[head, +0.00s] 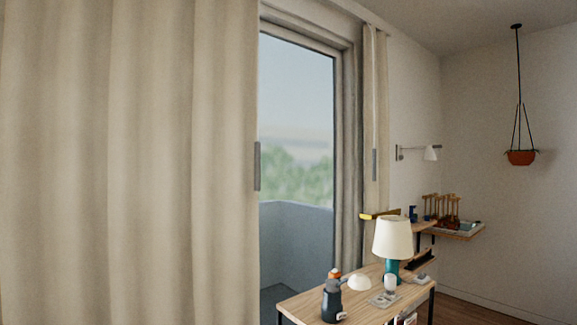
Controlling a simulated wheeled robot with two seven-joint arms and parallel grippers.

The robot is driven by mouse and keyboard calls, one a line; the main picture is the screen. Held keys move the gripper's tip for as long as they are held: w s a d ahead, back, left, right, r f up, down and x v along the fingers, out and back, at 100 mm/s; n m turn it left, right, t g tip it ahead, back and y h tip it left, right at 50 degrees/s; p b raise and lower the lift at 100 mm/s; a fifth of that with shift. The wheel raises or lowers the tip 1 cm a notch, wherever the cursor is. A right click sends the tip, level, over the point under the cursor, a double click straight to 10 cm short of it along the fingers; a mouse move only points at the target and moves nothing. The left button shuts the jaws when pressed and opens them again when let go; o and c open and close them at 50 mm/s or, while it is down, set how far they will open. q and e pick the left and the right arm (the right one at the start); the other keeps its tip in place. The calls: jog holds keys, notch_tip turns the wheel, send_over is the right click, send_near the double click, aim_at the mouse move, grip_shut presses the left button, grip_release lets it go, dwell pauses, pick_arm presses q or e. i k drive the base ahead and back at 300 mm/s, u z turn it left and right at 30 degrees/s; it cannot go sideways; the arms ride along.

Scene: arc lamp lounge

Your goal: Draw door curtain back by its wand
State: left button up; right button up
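A large beige curtain (130,160) fills the left half of the head view and hangs in soft vertical folds. A grey upright bar (257,166), which looks like the wand or its handle, is at the curtain's right edge. A narrower beige curtain (370,110) hangs gathered at the right side of the glass door (297,130), with a similar grey bar (375,164) on it. The glass between the two curtains is uncovered and shows a balcony wall and blurred trees. Neither of my grippers is visible.
A wooden table (300,301) stands at the lower middle right, with a white-shaded lamp (393,238), a dark bottle-like object (332,300) and small items. A wall shelf (462,235) holds several objects. A hanging planter (521,157) is at the far right.

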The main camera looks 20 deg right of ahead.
aim_at(226, 147)
jog(key=z, duration=0.35)
jog(key=i, duration=0.95)
jog(key=u, duration=0.15)
